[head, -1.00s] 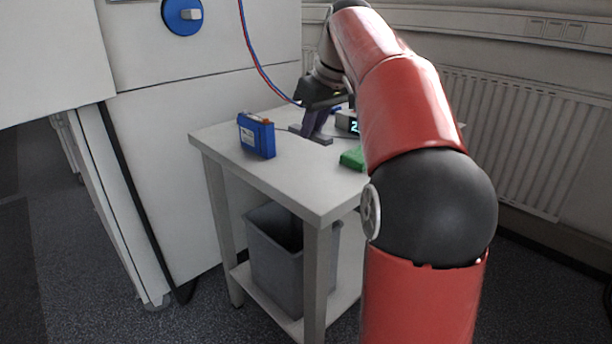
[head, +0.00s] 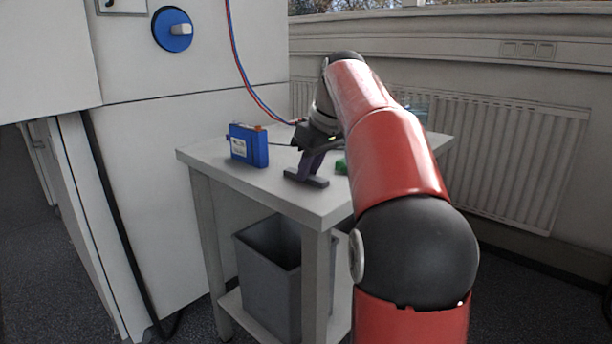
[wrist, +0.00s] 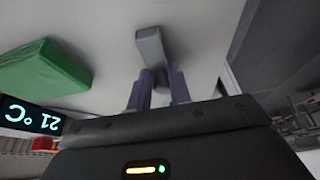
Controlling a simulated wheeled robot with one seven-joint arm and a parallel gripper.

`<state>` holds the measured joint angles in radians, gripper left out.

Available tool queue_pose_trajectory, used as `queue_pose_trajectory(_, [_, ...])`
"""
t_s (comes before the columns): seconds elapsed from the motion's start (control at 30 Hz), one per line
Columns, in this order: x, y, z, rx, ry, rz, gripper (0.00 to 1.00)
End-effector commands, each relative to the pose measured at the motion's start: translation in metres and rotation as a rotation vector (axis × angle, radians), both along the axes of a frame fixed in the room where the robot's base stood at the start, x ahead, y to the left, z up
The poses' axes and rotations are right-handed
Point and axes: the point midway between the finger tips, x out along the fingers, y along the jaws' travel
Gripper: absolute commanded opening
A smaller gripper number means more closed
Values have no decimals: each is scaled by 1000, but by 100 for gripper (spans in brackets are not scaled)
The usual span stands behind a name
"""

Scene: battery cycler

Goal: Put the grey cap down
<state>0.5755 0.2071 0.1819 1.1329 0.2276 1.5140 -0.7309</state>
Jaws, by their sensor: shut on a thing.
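My gripper (head: 309,173) is over the right part of the white table, its purple fingers pointing down. It is shut on the grey cap (head: 292,175), a small dark grey piece low at the fingertips, close to the tabletop. I cannot tell whether the cap touches the table. In the wrist view the grey cap (wrist: 150,45) sticks out beyond the two purple fingertips (wrist: 158,78) over the pale surface.
A blue battery pack (head: 248,146) stands left of my gripper on the white table (head: 225,176). A green block (wrist: 45,68) and a 21 °C display (wrist: 30,115) are beside it. A grey bin (head: 268,270) stands below. The table's front left is clear.

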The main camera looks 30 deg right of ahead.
Motion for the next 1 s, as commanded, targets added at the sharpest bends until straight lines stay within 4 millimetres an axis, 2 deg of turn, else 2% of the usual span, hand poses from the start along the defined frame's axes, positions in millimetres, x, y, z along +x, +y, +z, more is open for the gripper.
queue_pose_trajectory(0.27, [0, 0, -3, -1, 0, 0, 0])
queue_pose_trajectory(0.3, [0, 0, -2, -1, -1, 0, 25])
queue_pose_trajectory(0.43, [0, 0, -1, -1, 0, 0, 42])
queue_pose_trajectory(0.77, [0, 0, 3, -1, 0, 0, 42])
queue_pose_trajectory(0.87, [-3, -1, 13, -1, -1, -2, 42])
queue_pose_trajectory(1.0, [-13, -5, 40, -1, -4, -2, 42])
